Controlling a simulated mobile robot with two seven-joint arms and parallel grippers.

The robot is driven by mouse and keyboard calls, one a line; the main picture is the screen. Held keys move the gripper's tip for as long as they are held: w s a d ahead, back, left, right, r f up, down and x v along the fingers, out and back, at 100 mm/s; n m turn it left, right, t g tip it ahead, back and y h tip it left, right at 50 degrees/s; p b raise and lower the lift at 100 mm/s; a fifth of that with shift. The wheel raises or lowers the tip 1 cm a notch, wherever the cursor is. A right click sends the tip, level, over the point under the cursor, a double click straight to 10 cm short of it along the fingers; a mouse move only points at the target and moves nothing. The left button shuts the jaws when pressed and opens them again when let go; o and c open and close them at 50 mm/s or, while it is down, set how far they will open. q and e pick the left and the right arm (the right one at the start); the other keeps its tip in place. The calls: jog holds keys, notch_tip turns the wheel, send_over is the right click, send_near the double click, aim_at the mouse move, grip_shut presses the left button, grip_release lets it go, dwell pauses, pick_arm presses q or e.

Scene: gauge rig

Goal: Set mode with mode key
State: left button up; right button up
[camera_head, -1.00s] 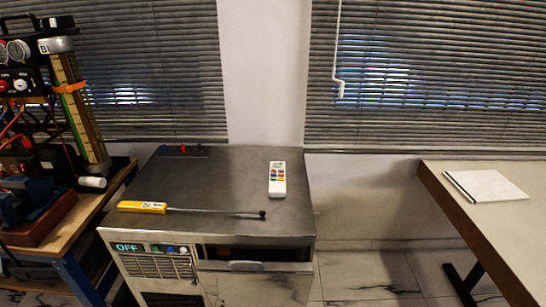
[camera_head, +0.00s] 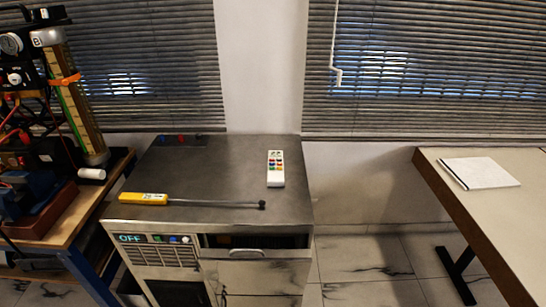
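A metal cabinet (camera_head: 230,165) stands in the middle of the view. Its front panel has a small display (camera_head: 130,238) reading OFF, with several small coloured keys (camera_head: 172,239) to its right. Which of them is the mode key I cannot tell. A white remote (camera_head: 275,169) with coloured buttons lies on the cabinet top at the right. A yellow-handled probe (camera_head: 145,198) with a thin dark rod lies along the front of the top. Neither of my grippers is in view.
A wooden bench (camera_head: 75,222) with a gauge rig (camera_head: 70,90) and hoses stands at the left. A table (camera_head: 500,215) with a white notepad (camera_head: 479,173) is at the right. Tiled floor (camera_head: 370,270) lies open between cabinet and table. Blinds hang behind.

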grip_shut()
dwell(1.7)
